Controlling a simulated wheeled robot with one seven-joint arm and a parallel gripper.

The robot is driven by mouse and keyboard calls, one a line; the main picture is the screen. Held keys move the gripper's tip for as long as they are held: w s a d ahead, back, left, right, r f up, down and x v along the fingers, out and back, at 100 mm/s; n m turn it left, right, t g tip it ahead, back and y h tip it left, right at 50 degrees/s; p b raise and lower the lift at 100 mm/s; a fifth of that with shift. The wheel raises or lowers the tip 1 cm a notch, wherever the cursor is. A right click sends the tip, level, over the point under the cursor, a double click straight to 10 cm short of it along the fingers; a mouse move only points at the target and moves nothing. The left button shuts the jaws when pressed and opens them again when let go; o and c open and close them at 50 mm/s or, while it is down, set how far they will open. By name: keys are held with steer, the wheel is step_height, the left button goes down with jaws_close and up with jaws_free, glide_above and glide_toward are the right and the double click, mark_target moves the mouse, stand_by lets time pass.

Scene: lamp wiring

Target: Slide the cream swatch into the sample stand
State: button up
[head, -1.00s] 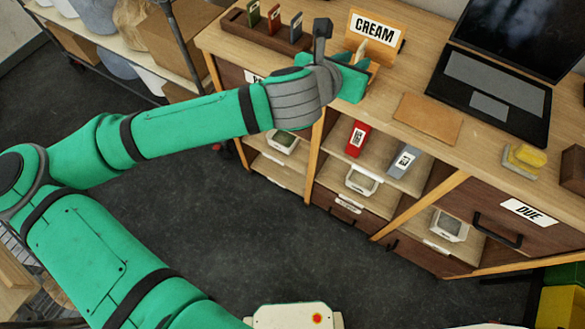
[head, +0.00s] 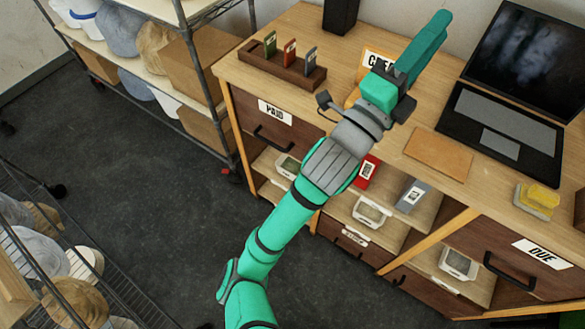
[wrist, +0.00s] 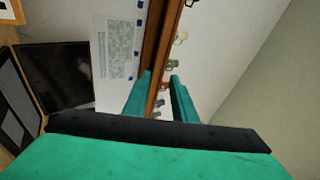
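My gripper (head: 437,28) is raised above the desk, its fingers pointing up and to the right in the head view. In the wrist view its two fingers (wrist: 160,82) stand apart with nothing held between them. A wooden holder with a CREAM sign (head: 376,60) stands on the desk behind my gripper, which hides much of it. A dark wooden slotted stand (head: 262,67) at the desk's back left holds a green swatch (head: 270,44), a red swatch (head: 290,51) and a grey-blue swatch (head: 310,60). I cannot make out a cream swatch.
An open laptop (head: 500,130) stands right of my gripper. A tan flat board (head: 438,155) lies on the desk, with a yellow block (head: 542,197) farther right. Red (head: 367,172) and grey (head: 412,195) labelled items sit on a shelf below. A wire rack (head: 200,85) stands left.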

steer(key=s+a+f+n+t+y, duration=0.1)
steer(key=s+a+f+n+y, duration=0.1)
steer(key=a+f+n+y, duration=0.45)
steer(key=s+a+f+n+t+y, duration=0.2)
steer(key=f+n+y, duration=0.2)
steer(key=f+n, duration=0.65)
steer(key=s+a+f+n+t+y, duration=0.1)
steer(key=s+a+f+n+y, duration=0.1)
steer(key=a+f+n+y, duration=0.45)
steer(key=s+a+f+n+g, duration=0.2)
steer(key=s+a+f, duration=0.1)
steer(key=s+f, duration=0.7)
steer(key=s+a+f+n+g, duration=0.1)
steer(key=s+a+f+g, duration=0.2)
steer(key=s+f, duration=0.8)
steer(key=s, duration=0.4)
steer(key=shift+s+a+n+g, duration=0.15)
steer(key=shift+s+n+g, duration=0.05)
steer(key=shift+n+g, duration=0.15)
